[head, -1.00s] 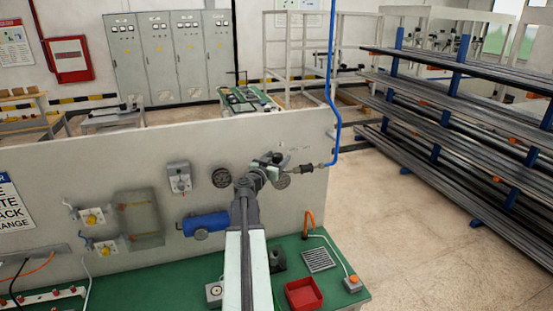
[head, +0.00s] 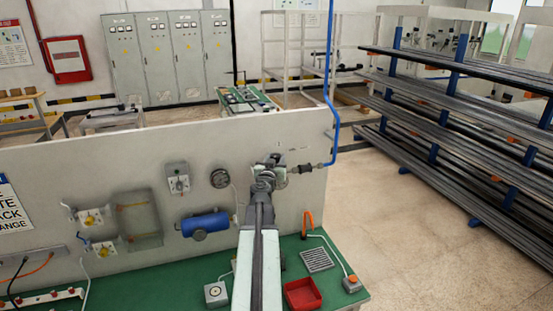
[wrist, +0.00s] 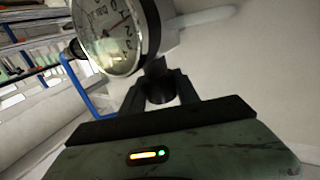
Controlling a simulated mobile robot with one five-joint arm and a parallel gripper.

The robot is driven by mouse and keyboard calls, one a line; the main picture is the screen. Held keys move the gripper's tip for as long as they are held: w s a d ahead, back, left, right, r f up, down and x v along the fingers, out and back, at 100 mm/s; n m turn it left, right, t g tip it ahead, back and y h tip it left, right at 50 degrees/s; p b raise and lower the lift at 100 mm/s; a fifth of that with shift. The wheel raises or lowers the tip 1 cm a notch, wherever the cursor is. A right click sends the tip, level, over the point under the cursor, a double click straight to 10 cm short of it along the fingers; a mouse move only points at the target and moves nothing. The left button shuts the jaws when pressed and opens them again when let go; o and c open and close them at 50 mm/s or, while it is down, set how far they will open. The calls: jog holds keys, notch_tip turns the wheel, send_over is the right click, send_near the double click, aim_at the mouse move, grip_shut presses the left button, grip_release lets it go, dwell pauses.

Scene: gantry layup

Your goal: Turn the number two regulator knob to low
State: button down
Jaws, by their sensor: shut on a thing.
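My gripper (head: 270,168) is at the upright panel, at the end of my arm, next to the blue pipe's fitting. In the wrist view my gripper (wrist: 160,90) is shut on a dark round knob (wrist: 159,91), seen between its two fingers. A round pressure gauge (wrist: 108,36) with a white dial and a needle sits just above the knob. In the head view my wrist hides the knob and most of this gauge. I cannot read a number or a low mark on the knob.
Another gauge (head: 220,178) is on the panel to the left, above a blue cylinder (head: 205,223). A blue pipe (head: 332,110) comes down at the right. Below, the green bench (head: 330,262) holds a red tray (head: 302,294) and a grille (head: 317,259).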

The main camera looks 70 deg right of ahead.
aim_at(278, 161)
jog(key=n+t+y, duration=0.2)
jog(key=n+t, duration=0.1)
jog(key=t, duration=0.1)
jog(key=n+t+y, duration=0.1)
jog(key=n+t, duration=0.2)
jog(key=t, duration=0.1)
jog(key=shift+s+t+y, duration=0.1)
jog(key=shift+t+y, duration=0.2)
jog(key=shift+y, duration=0.1)
jog(key=shift+n+t+y, duration=1)
jog(key=shift+t+y, duration=0.1)
jog(key=c, duration=0.9)
grip_release()
jog(key=shift+a, duration=0.1)
jog(key=v, duration=0.7)
jog(key=shift+s+a, duration=0.25)
jog(key=shift+s, duration=0.05)
jog(key=shift+d, duration=0.1)
